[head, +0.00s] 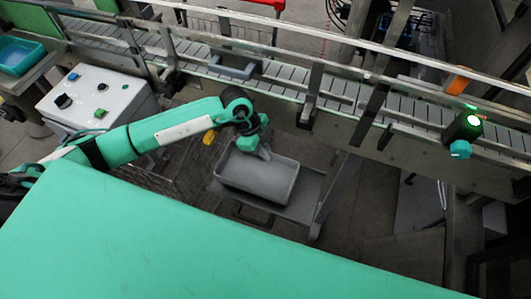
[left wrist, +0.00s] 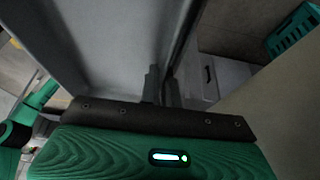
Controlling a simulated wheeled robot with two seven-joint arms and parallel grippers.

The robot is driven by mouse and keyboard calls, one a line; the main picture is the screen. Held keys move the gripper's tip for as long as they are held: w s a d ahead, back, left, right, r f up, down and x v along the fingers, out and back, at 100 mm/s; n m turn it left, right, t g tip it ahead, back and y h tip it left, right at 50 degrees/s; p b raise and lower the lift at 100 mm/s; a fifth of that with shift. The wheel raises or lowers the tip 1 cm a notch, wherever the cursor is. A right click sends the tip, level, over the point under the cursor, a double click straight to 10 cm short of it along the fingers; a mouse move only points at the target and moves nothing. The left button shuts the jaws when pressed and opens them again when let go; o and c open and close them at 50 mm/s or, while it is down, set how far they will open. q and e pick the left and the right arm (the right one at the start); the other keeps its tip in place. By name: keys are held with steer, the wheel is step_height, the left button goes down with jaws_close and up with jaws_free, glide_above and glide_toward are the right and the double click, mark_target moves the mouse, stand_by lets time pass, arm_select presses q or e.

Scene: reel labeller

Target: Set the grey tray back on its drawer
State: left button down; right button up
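The grey tray (head: 257,178) is an open shallow box, in the middle of the head view. It is over the flat grey drawer (head: 305,196), which shows to its right and in front; I cannot tell whether they touch. My left gripper (head: 264,153) is at the tray's far wall. In the left wrist view, the fingers of my left gripper (left wrist: 162,88) are close together with the tray's wall (left wrist: 184,35) between them, and the tray's inside fills the upper left. My right gripper is not in view.
A slatted conveyor (head: 335,95) with rails runs behind the tray. A white control box (head: 97,98) stands at the left, near a teal bin (head: 18,56). A lit green lamp (head: 473,121) is at the right. A green crate (left wrist: 296,30) shows in the left wrist view.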

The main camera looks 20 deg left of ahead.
arm_select(q)
step_height(320, 180, down, 3)
steer(key=shift+r+p, duration=0.2)
steer(key=shift+p, duration=0.45)
steer(key=shift+w+f, duration=0.15)
steer(key=shift+f, duration=0.25)
steer(key=c, duration=1.9)
jaws_free()
